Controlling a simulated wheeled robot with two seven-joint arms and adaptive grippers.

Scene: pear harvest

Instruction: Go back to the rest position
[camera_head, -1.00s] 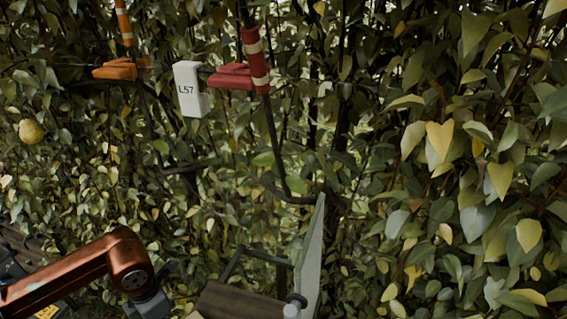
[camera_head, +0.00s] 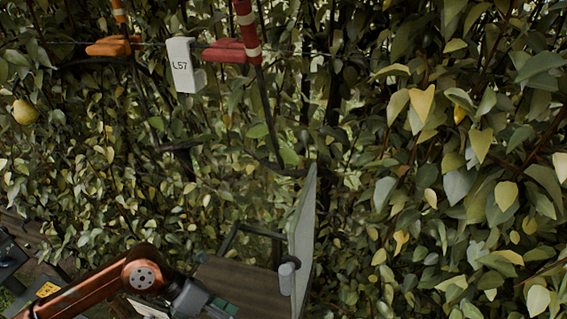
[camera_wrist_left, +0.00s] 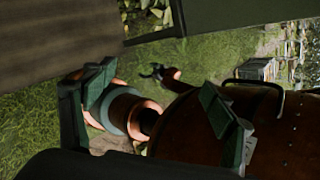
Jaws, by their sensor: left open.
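My left arm comes in low at the left of the head view, its orange links bent towards the lower middle. My left gripper (camera_head: 222,306) is partly cut off by the bottom edge there, beside a brown board. In the left wrist view my left gripper (camera_wrist_left: 160,98) has its two green-padded fingers wide apart, with nothing held between them. Beyond them are orange body or arm parts. A small dark claw-like part on an orange link, perhaps my right gripper (camera_wrist_left: 157,71), shows far off; its jaws are too small to judge.
A yellow pear (camera_head: 24,112) hangs at the left in the dense leaves. A white L57 tag (camera_head: 184,65) hangs between orange and red clamps above. A brown board (camera_head: 243,284) and an upright grey panel (camera_head: 303,238) stand close right of my left gripper. Grass shows in the wrist view.

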